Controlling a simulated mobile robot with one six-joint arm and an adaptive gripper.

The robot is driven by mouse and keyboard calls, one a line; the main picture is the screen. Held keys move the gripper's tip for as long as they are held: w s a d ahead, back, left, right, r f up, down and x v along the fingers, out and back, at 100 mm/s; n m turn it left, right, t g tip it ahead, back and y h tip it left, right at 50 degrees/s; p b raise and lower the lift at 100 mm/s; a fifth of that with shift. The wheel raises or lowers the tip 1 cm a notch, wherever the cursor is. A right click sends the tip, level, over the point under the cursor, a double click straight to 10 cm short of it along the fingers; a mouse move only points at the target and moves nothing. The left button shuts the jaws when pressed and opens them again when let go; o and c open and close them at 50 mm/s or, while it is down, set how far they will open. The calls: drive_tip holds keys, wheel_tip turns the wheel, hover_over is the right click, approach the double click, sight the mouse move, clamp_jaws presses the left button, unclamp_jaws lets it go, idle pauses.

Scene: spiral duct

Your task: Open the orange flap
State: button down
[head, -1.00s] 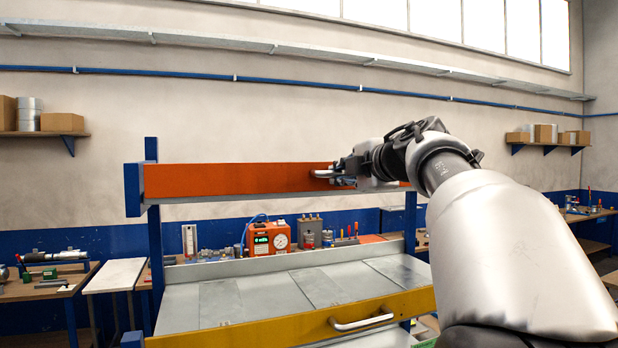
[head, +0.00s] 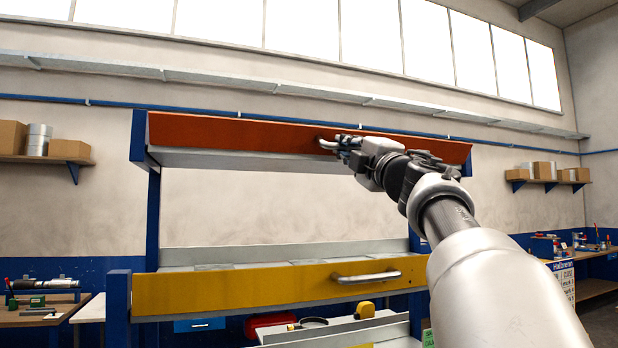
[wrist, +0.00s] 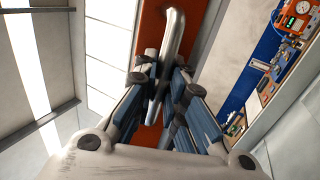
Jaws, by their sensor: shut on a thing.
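The orange flap (head: 235,134) spans the top of the blue-framed shelf unit in the head view. Its face is tilted, and the pale underside of the upper compartment shows below it. A metal bar handle (head: 327,145) sits on the flap right of its middle. My gripper (head: 345,145) is at this handle and shut on it. In the wrist view, the handle (wrist: 174,35) runs between the gripper's fingers (wrist: 162,92), with the orange flap (wrist: 150,40) behind it. The fingers hide part of the handle.
A yellow front (head: 235,290) with its own bar handle (head: 366,277) is below. Blue uprights (head: 153,215) frame the unit. Wall shelves with boxes (head: 70,150) stand left and right. The space between flap and yellow front is free.

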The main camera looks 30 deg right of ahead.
wheel_tip(320, 180, down, 2)
drive_tip(key=t+b, duration=0.1)
drive_tip(key=b, duration=0.2)
drive_tip(key=t+b, duration=0.1)
drive_tip(key=b, duration=0.3)
drive_tip(key=t+b, duration=0.2)
drive_tip(key=b, duration=0.1)
drive_tip(key=shift+f+h, duration=0.25)
drive_tip(key=shift+h, duration=0.05)
drive_tip(key=shift+t+b, duration=0.3)
drive_tip(key=shift+b, duration=0.5)
drive_tip(key=c, duration=1.9)
unclamp_jaws()
drive_tip(key=shift+w, duration=0.15)
drive_tip(key=v, duration=1.2)
drive_tip(key=shift+h, duration=0.3)
